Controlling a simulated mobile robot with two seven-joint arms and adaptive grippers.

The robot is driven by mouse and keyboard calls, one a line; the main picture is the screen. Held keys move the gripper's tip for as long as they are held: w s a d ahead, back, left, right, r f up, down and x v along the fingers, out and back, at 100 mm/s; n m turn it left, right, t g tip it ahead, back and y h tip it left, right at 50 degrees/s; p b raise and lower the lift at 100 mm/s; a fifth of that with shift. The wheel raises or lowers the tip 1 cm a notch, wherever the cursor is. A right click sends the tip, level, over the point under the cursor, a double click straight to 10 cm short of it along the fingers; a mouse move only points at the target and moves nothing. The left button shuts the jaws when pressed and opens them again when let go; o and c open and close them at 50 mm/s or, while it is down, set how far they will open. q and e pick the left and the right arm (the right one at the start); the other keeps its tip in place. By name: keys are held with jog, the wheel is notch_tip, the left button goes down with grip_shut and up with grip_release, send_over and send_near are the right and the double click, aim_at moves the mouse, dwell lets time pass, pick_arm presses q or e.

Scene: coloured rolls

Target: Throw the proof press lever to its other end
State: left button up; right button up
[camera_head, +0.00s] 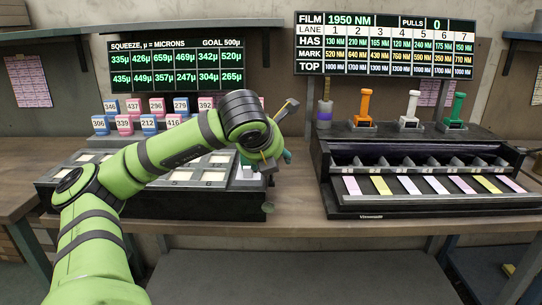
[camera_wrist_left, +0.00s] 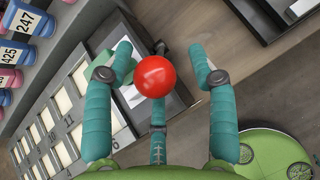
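A glossy red ball (camera_wrist_left: 155,76), which looks like the lever's knob, shows in the left wrist view above a pale plate (camera_wrist_left: 133,96) at the end of the black pad panel. In the head view the gripper (camera_head: 267,160) is over the right end of the left machine (camera_head: 190,207), mostly behind my green arm, and the red ball is hidden. My right gripper is not in view.
Numbered pink and blue rolls (camera_head: 125,124) stand behind the left machine. A black machine (camera_head: 420,205) with coloured strips and orange, white and green levers stands at right. Bare wooden bench (camera_head: 297,200) lies between the machines. Two display boards hang behind.

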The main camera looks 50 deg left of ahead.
pick_arm(q)
jog(key=v, duration=0.7)
jog(key=shift+s, duration=0.2)
jog(key=shift+d+r, duration=0.1)
